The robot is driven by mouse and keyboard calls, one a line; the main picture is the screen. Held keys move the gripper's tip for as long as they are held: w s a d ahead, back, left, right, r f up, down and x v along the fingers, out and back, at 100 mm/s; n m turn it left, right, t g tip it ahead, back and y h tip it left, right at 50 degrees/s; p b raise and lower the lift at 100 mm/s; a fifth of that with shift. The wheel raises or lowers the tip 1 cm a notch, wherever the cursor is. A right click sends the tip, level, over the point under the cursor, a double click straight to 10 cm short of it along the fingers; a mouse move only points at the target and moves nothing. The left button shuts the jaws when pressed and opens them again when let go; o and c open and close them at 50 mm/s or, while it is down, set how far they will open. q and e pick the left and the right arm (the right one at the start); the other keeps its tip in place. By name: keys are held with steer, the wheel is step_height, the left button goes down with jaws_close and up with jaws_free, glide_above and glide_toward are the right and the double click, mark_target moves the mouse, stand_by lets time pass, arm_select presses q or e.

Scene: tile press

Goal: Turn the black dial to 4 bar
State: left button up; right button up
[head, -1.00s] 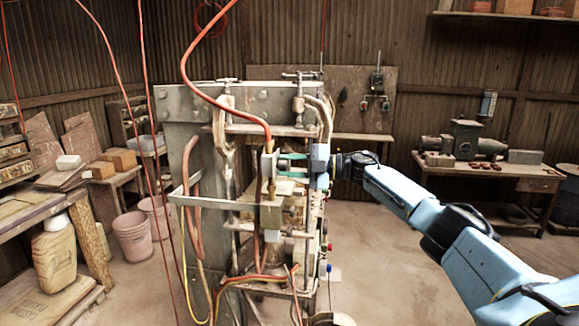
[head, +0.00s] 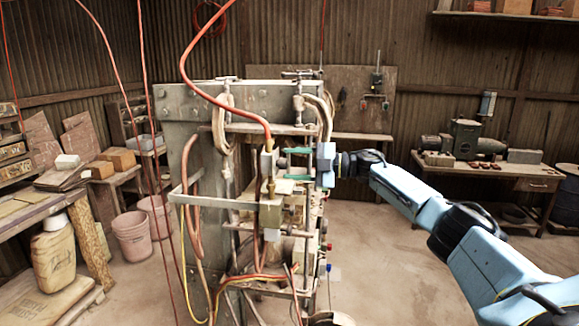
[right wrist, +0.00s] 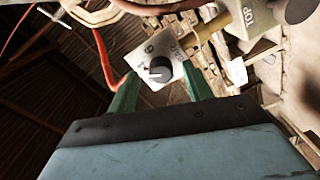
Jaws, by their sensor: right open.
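The black dial (right wrist: 159,69) sits on a pale square plate (right wrist: 140,54) with printed numbers in the right wrist view. A light mark shows on the dial's lower left part; the number it points at is too small to read surely. My right gripper (right wrist: 158,82) is open, its two green fingers on either side below the dial, apart from it. In the head view my right gripper (head: 289,164) is beside the brass-and-grey regulator (head: 268,160) on the press; the dial's face cannot be made out there. My left gripper is not in view.
The tall grey press frame (head: 180,105) carries an orange hose (head: 215,107) that curves down to the regulator. A grey bar (head: 225,203) sticks out below. A block lettered TOP (right wrist: 250,18) shows in the right wrist view. Floor to the right of the press is clear.

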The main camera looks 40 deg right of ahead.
steer(key=b+v, duration=0.4)
steer(key=v, duration=0.8)
